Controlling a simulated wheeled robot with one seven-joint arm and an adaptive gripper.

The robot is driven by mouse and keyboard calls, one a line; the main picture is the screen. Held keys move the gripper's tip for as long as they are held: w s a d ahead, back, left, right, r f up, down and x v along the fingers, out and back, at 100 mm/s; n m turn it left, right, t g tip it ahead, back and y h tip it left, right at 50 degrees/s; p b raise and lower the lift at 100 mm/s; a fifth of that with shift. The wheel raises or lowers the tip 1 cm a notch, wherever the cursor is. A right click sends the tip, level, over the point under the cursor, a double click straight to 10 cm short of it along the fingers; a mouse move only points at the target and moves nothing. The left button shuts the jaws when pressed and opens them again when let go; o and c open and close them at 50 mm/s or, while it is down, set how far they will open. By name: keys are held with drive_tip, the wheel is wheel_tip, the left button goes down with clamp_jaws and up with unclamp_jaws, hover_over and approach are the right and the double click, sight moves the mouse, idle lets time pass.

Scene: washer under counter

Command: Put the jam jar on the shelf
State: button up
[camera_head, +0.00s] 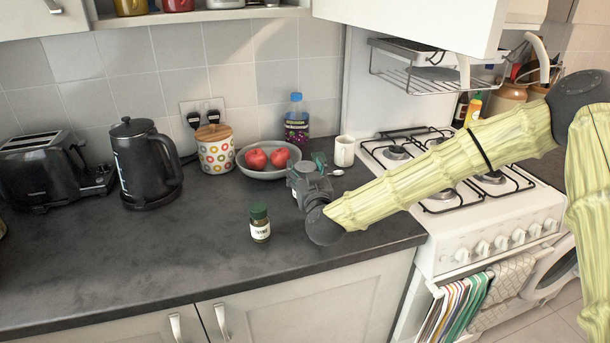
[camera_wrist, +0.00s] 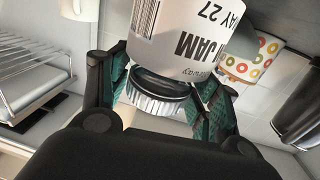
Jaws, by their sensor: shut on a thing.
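The jam jar (camera_wrist: 180,38) has a white label reading JAM and a ribbed silver lid. In the wrist view it appears upside down, with the lid between the teal finger pads of my gripper (camera_wrist: 162,92). My gripper is shut on the jar. In the head view my gripper (camera_head: 316,172) is over the counter, in front of the fruit bowl, and mostly hides the jar. The open shelf (camera_head: 225,14) is at the top, under the wall cabinets, with several mugs and a bowl on it.
A small green-lidded jar (camera_head: 259,223) stands near the counter front. Behind are a toaster (camera_head: 45,165), kettle (camera_head: 145,165), dotted canister (camera_head: 215,150), fruit bowl (camera_head: 268,171), bottle (camera_head: 296,122) and white mug (camera_head: 344,151). A cabinet door (camera_head: 430,22) juts out above right.

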drive_tip(key=shift+r+b, duration=0.3)
drive_tip(key=shift+r, duration=1.45)
drive_tip(key=a+r+b+v, duration=0.1)
drive_tip(key=a+b+v, duration=0.1)
drive_tip(key=v, duration=1.3)
drive_tip(key=shift+s+a+r, duration=0.2)
drive_tip(key=shift+s+a, duration=0.25)
drive_tip(key=shift+s, duration=0.2)
